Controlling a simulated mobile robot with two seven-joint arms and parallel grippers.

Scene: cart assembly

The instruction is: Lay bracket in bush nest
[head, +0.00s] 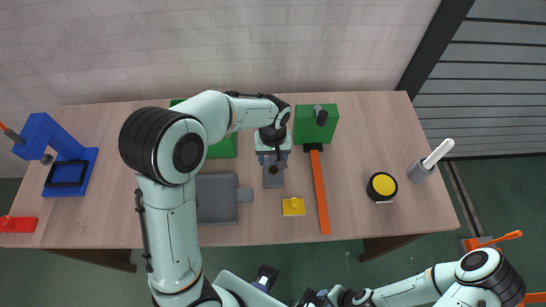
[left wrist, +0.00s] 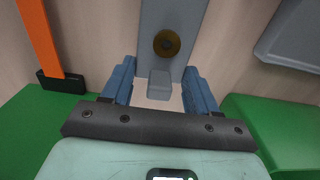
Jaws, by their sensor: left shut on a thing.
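My left gripper (head: 272,153) points down at the middle of the table, between two green blocks. In the left wrist view its blue fingers (left wrist: 160,88) stand either side of the tab of a grey bracket (left wrist: 160,75), and it is shut on this bracket. The bracket is a flat grey strip with a round brass-coloured bush (left wrist: 166,43) showing on it. It also shows below the gripper in the head view (head: 273,180). I cannot tell whether it touches a nest beneath. My right gripper (head: 314,297) is at the bottom edge, partly cut off.
A dark grey tray (head: 217,205) lies left of the bracket. A yellow block (head: 293,207) and an orange bar (head: 320,195) lie right of it. A green block (head: 330,130) stands behind. A blue stand (head: 70,165) is far left. A yellow-topped black disc (head: 382,186) is on the right.

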